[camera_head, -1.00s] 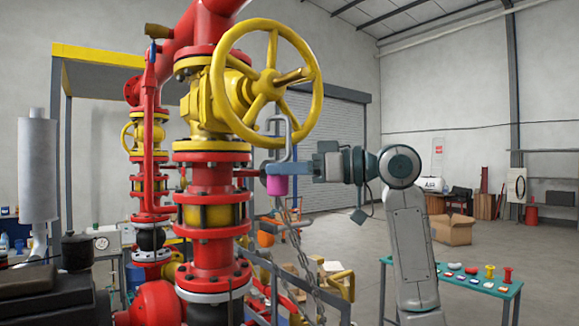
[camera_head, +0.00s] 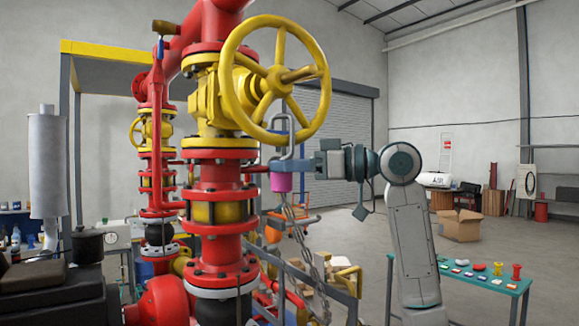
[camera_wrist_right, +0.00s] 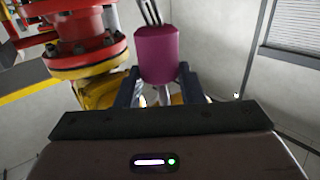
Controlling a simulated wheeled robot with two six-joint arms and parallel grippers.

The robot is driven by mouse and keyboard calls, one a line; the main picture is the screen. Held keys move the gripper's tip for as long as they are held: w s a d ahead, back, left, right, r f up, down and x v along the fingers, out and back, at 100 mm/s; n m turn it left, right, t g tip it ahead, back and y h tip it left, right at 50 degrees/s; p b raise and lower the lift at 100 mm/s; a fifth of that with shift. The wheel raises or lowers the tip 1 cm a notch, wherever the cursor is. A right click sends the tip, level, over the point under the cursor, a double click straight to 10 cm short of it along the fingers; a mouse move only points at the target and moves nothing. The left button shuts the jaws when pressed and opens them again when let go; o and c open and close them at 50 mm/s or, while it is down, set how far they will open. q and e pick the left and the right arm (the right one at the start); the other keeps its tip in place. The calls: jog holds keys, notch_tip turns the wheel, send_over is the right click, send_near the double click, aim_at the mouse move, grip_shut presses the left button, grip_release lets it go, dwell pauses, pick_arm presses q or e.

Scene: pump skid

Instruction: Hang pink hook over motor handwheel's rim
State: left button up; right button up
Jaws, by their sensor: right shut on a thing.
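The pink hook has a pink body (camera_head: 281,182), a bent grey rod above it and a chain hanging below. My right gripper (camera_head: 279,167) is shut on the pink body, which stands upright between the two fingers in the right wrist view (camera_wrist_right: 157,50). The large yellow handwheel (camera_head: 230,95) is on the red and yellow valve column. The grey rod's bend (camera_head: 290,118) overlaps the wheel's lower rim in the head view. I cannot tell whether it touches the rim or goes over it. My left gripper is out of view.
The red pipe column (camera_head: 220,262) stands close left of the gripper. A smaller yellow handwheel (camera_head: 136,133) is farther back. A teal table (camera_head: 490,283) with small parts is at right, and a cardboard box (camera_head: 460,228) is on the floor. Open floor lies behind my right arm.

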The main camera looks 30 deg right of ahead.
jog(key=shift+f, duration=0.15)
dwell(0.3)
jog(key=shift+f+b, duration=1)
jog(key=shift+f, duration=0.15)
jog(key=o, duration=1.2)
